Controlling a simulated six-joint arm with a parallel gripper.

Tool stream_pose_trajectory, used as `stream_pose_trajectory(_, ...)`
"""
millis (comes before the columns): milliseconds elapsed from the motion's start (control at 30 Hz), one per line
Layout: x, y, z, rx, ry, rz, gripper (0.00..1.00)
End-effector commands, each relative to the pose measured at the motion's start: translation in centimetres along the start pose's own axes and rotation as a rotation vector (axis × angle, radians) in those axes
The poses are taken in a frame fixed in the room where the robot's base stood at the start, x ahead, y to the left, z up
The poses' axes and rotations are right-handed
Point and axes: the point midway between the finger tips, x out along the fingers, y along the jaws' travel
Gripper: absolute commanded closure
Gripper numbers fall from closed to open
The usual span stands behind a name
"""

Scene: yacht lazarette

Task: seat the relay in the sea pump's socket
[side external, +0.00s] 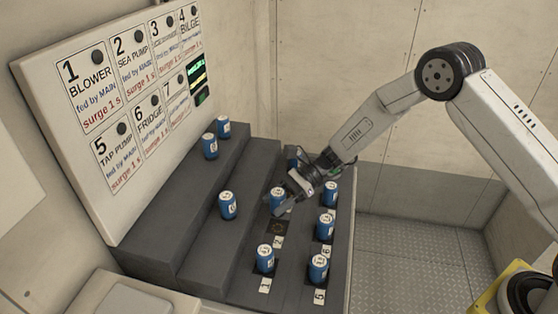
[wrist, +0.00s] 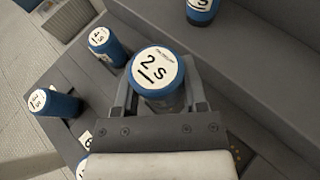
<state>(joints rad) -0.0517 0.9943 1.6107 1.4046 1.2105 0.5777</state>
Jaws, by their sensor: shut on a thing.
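My gripper (side external: 284,205) is shut on a blue cylindrical relay (side external: 276,196) with a white top. In the wrist view the held relay (wrist: 158,82) stands between the fingers, and its top reads "2 S", underlined. In the side view an empty dark socket (side external: 277,228) lies on the grey step just in front of the held relay, with a number tag (side external: 278,242) that looks like 2. The panel card for the sea pump (side external: 132,58) carries number 2. The held relay's lower end is hidden, and its height above the step is hard to tell.
Other blue relays stand on the lower step, one at tag 1 (side external: 265,259), with a right-hand row (side external: 318,269), (side external: 326,224), (side external: 331,193) close to my gripper. More relays stand on the higher steps (side external: 228,205), (side external: 210,146). The numbered panel (side external: 50,110) leans behind.

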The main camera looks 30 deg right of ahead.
Motion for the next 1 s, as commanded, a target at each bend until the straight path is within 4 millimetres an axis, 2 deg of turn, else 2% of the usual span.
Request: stream_pose_trajectory(1000,1.9,0.0,-4.6,0.001,0.000,-0.001,1.00)
